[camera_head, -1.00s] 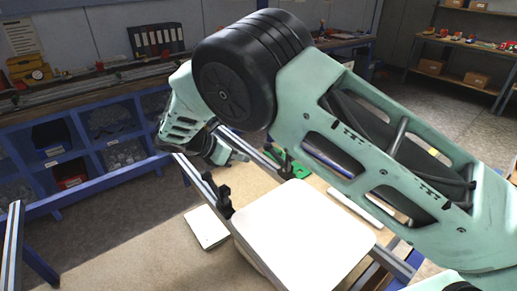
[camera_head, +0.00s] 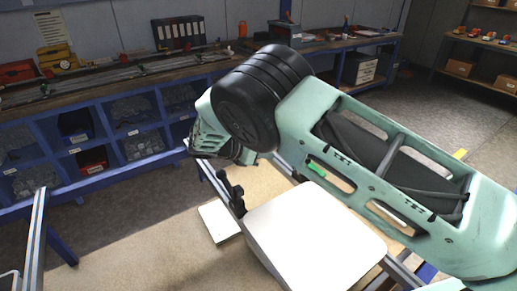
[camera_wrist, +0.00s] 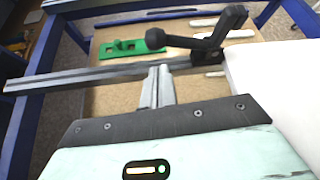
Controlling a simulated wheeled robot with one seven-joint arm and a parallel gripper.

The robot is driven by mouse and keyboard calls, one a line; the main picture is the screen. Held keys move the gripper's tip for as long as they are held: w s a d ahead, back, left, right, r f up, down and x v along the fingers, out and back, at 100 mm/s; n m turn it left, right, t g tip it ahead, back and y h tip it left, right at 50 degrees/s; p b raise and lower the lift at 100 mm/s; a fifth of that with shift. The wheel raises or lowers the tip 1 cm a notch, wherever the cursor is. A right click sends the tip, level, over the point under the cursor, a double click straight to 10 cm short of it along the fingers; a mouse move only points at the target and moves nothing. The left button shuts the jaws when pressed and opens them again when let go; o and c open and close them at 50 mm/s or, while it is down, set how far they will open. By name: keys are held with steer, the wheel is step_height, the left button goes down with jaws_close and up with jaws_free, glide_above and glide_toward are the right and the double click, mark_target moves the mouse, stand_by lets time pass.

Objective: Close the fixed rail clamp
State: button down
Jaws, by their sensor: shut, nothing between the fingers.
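The black rail clamp (camera_wrist: 212,42) sits on a grey metal rail (camera_wrist: 80,77) in the wrist view, with its handle arm sticking out to the left and a knob standing up on its right. In the head view the clamp (camera_head: 233,194) stands on the rail beside the white panel (camera_head: 315,240), its black parts upright. My gripper (camera_wrist: 157,80) is shut and empty, its fingertips at the rail just left of and below the clamp's handle. I cannot tell whether they touch. In the head view my arm mostly hides the gripper.
The white panel (camera_wrist: 275,85) lies right of the clamp. A green fixture (camera_wrist: 128,46) and pale strips lie on the board beyond the rail. A blue bench with bins (camera_head: 100,150) stands behind.

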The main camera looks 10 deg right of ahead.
steer(key=shift+p+x, duration=0.8)
steer(key=shift+x, duration=1.75)
steer(key=shift+r, duration=0.1)
